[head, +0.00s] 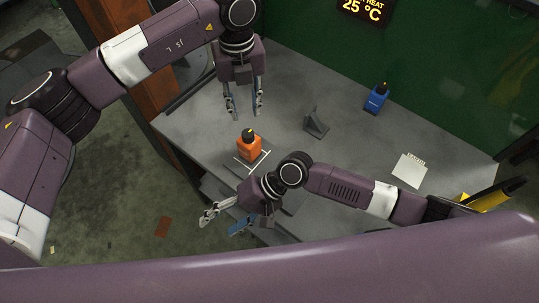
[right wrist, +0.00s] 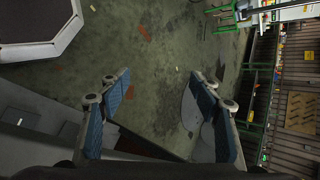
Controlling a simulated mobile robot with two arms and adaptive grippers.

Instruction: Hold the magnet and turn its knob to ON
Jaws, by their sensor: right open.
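An orange block with a black knob-like top (head: 249,146) stands upright on the grey table, inside white corner markings. A blue block with a similar black top (head: 376,98) stands farther back right. I cannot tell from labels which one is the magnet, nor read a knob position. My left gripper (head: 244,112) points down above and behind the orange block, fingers apart and empty, not touching it. My right gripper (head: 218,226) is open and empty at the table's front left edge, in front of the orange block. In the right wrist view its fingers (right wrist: 160,95) have only floor between them.
A grey angled bracket (head: 315,122) stands on the table (head: 290,75) between the two blocks. A white card (head: 409,171) lies at the right, near my right arm. A green wall (head: 440,80) with a temperature display (head: 362,9) bounds the back. The table's middle is mostly clear.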

